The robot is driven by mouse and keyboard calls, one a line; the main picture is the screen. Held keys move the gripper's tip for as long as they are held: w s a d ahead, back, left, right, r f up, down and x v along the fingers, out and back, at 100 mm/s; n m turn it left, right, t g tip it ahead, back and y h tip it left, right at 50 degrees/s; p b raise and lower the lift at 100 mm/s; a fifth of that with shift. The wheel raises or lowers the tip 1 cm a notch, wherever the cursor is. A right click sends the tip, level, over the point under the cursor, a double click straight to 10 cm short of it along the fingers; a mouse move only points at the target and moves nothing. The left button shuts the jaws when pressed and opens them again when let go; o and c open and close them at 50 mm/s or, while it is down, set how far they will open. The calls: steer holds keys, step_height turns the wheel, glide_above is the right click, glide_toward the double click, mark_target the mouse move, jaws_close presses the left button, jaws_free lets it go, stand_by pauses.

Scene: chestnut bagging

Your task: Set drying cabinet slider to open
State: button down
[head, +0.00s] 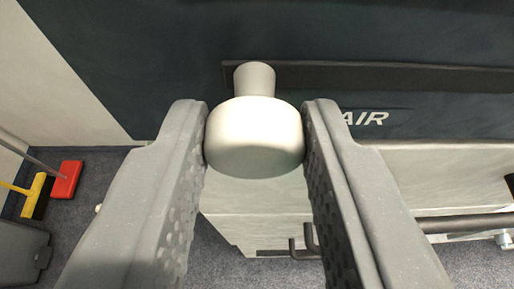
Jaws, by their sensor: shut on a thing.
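The slider's pale grey knob (254,135) is in the middle of the head view, with its narrower stem (254,80) reaching back to the cabinet. My gripper (254,140) is shut on the knob, one grey finger on each side. A dark slot (400,77) runs from the stem to the right across the dark front panel (170,60) of the drying cabinet. The knob is at the slot's left end. White lettering ending in "AIR" (366,118) is below the slot, partly hidden by my right finger.
A pale cabinet part (440,170) is below the dark panel, with a dark bar (465,223) at lower right. Red (67,179) and yellow (38,196) tools and a grey bin (20,252) are at left on the carpet.

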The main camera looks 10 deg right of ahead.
steer(key=shift+a, duration=0.15)
steer(key=c, duration=1.1)
jaws_free()
steer(key=shift+a, duration=0.2)
steer(key=shift+d, duration=0.15)
steer(key=shift+s, duration=0.1)
steer(key=shift+s+r, duration=0.1)
steer(key=b+v, duration=0.2)
steer(key=v, duration=1.1)
steer(key=shift+s, duration=0.25)
